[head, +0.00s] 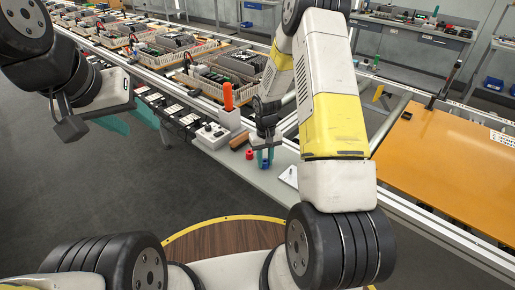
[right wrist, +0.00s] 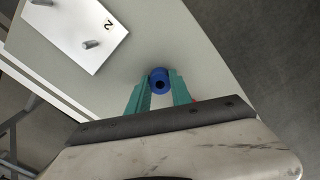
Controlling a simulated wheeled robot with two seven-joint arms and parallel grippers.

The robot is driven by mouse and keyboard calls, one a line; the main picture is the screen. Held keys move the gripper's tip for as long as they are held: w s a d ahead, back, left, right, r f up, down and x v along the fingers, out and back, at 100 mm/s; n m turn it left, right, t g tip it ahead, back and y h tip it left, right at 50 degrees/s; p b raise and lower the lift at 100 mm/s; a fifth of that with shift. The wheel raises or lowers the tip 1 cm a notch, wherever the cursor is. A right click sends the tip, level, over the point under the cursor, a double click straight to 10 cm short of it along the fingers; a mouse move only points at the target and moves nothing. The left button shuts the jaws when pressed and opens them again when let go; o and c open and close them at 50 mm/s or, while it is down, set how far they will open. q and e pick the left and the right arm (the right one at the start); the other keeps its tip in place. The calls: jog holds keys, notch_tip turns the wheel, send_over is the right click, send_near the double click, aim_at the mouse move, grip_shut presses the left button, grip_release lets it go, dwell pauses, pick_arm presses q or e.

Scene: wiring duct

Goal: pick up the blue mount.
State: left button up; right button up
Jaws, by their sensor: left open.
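The blue mount (right wrist: 159,81) is a small round blue piece with a dark hole, seen in the right wrist view between the two teal fingertips of my right gripper (right wrist: 161,90). The fingers lie against both its sides. In the head view my right gripper (head: 265,158) points down at the pale table edge, with blue showing at its fingers. I cannot tell whether the mount touches the table. My left gripper (head: 118,123) is open and empty at the left, above the floor, far from the mount.
A red piece (head: 249,154) stands just left of my right gripper. A white plate with metal pegs (right wrist: 75,30) lies on the table. A white box with knobs (head: 211,135), an orange-handled tool (head: 228,97) and an orange panel (head: 450,165) are nearby.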

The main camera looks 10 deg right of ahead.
grip_shut()
